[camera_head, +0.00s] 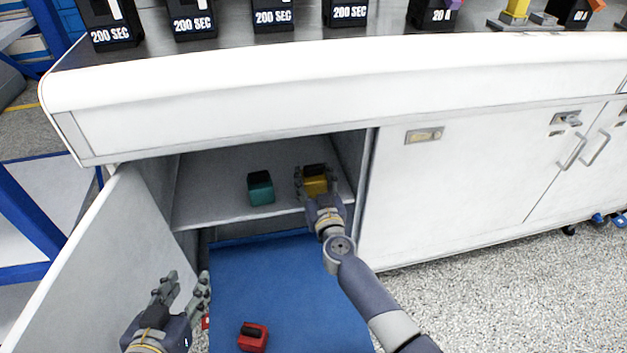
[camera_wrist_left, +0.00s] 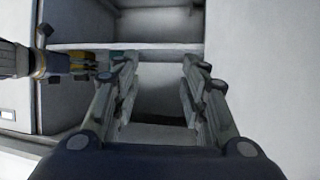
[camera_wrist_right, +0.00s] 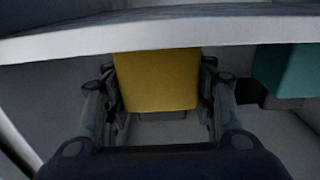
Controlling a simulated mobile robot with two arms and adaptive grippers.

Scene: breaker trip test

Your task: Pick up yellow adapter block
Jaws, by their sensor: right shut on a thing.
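The yellow adapter block (camera_head: 315,186) is on the upper shelf inside the open cabinet, near its right wall. My right gripper (camera_head: 316,183) reaches in and is shut on it, with a finger on each side. In the right wrist view the yellow block (camera_wrist_right: 157,80) fills the space between the fingers of the right gripper (camera_wrist_right: 160,100). I cannot tell whether the block still touches the shelf. My left gripper (camera_head: 182,290) is open and empty, low in front of the cabinet by the open door. Its spread fingers (camera_wrist_left: 160,85) show in the left wrist view.
A teal block (camera_head: 261,188) stands on the shelf (camera_head: 225,208) just left of the yellow one. A red block (camera_head: 253,337) lies on the blue surface (camera_head: 270,285) below. The cabinet door (camera_head: 110,260) stands open at left, and the white counter edge (camera_head: 300,85) overhangs the opening.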

